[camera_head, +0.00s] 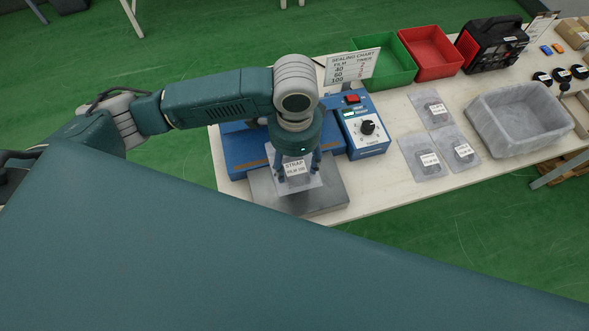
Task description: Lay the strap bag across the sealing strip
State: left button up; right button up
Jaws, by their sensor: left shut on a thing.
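The strap bag (297,179) is a clear bag with a white label that reads "STRAP". It is at the left end of the table, over the blue sealer (238,150) and its grey front plate (322,201). My left gripper (297,165) points down and is shut on the bag. My arm and gripper hide much of the sealer, and I cannot make out the sealing strip clearly. I cannot tell whether the bag touches the plate. My right gripper is not in view.
The sealer's dial box (366,128) stands just right of the gripper, with a sealing chart (352,68) behind. Several labelled bags (424,158) lie further right, beside a grey bin (520,122). Green (385,62) and red (431,52) trays and a black-red case (490,45) stand behind.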

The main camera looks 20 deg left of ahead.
aim_at(295, 173)
pick_arm(q)
jog(key=shift+f, duration=0.75)
notch_tip(295, 173, down, 4)
jog(key=shift+r, duration=0.1)
jog(key=o, duration=1.1)
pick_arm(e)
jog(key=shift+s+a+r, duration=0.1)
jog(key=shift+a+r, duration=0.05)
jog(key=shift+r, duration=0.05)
pick_arm(q)
jog(key=shift+w, duration=0.1)
notch_tip(295, 173, up, 12)
jog(key=shift+r+b, duration=0.1)
jog(key=shift+b, duration=0.45)
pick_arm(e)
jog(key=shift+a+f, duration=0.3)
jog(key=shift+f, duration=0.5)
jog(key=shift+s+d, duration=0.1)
